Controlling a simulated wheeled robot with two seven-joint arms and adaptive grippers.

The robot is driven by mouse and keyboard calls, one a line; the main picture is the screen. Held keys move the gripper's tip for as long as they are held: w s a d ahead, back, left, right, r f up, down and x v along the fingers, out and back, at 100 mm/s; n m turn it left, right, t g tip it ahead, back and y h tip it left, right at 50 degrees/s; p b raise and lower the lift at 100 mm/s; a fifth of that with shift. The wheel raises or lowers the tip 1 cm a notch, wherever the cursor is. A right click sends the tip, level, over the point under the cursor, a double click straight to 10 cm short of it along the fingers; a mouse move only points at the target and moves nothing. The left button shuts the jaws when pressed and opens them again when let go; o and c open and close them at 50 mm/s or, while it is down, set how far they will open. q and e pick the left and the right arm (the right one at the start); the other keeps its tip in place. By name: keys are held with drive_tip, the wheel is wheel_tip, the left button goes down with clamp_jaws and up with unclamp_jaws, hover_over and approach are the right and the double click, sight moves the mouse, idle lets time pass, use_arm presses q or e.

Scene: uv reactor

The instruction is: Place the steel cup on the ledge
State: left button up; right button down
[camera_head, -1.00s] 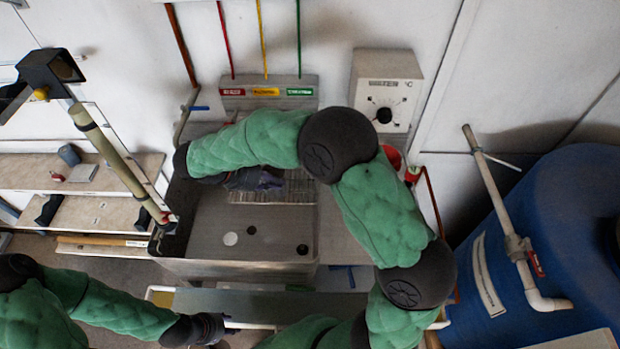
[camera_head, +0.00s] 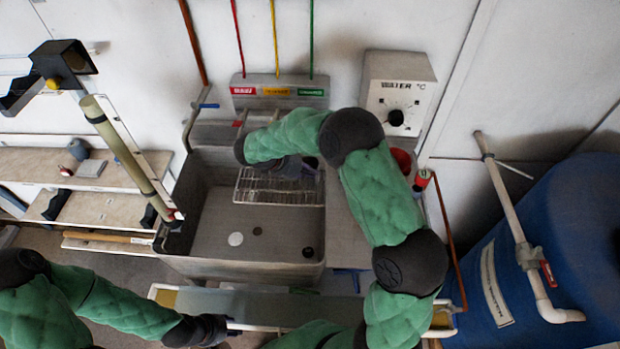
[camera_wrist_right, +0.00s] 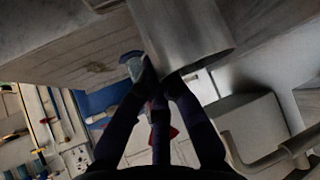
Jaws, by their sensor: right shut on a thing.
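My right gripper (camera_head: 296,164) is above the back part of the sink in the head view, its fingers partly hidden by the green arm. In the right wrist view its fingers (camera_wrist_right: 162,82) are shut on the steel cup (camera_wrist_right: 188,32), a smooth grey cylinder lying tilted across the top. The cup is hard to make out in the head view. A grey ledge (camera_head: 213,133) runs behind the sink, partly hidden by my arm. My left gripper (camera_head: 212,329) is low at the left front, away from the sink, too dark and small to read its fingers.
A wire rack (camera_head: 270,190) spans the back of the grey sink (camera_head: 225,264). A control box (camera_head: 394,95) hangs on the wall. A red container (camera_head: 401,160) is right of my arm. A blue tank (camera_head: 560,230) fills the right. Wooden shelves (camera_head: 105,209) are left.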

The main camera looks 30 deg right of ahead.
drive_tip(key=shift+f, duration=1.6)
drive_tip(key=shift+f+b, duration=0.15)
drive_tip(key=shift+b, duration=0.2)
drive_tip(key=c, duration=1.4)
unclamp_jaws()
drive_tip(key=shift+r, duration=0.25)
drive_tip(key=p+v, duration=0.1)
drive_tip(key=v, duration=1)
drive_tip(key=shift+a+r+p, duration=0.25)
drive_tip(key=shift+r+p, duration=0.05)
